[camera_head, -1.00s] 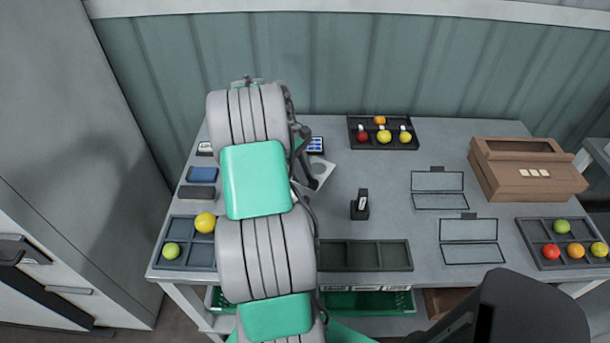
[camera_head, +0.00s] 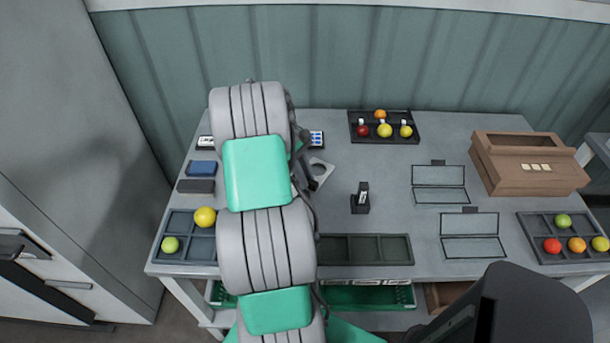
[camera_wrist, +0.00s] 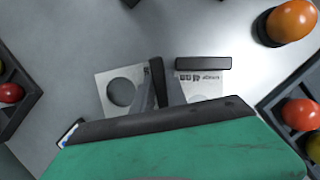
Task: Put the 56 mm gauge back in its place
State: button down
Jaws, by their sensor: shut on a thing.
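A pale flat gauge plate with a round hole shows in the head view (camera_head: 320,172) and in the wrist view (camera_wrist: 105,80). A dark bar (camera_wrist: 203,63) lies along the printed part's far edge. In the head view my arm hides most of the gripper. I cannot tell whether the plate touches the table.
A small black stand (camera_head: 360,204) with a white label is right of the plate. A tray of fruit (camera_head: 412,141) lies behind. An empty dark tray (camera_head: 365,250) is at the front edge. Two framed panels (camera_head: 439,184) and a wooden box (camera_head: 515,178) are further right. Bare table surrounds the plate.

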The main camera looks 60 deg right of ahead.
jog(key=shift+f, duration=0.35)
jog(key=c, duration=1.3)
grip_release()
jog(key=shift+c, duration=1.4)
notch_tip(320, 180, up, 7)
jog(key=p, duration=0.8)
jog(key=shift+r+p, duration=0.1)
jog(key=shift+p, duration=0.2)
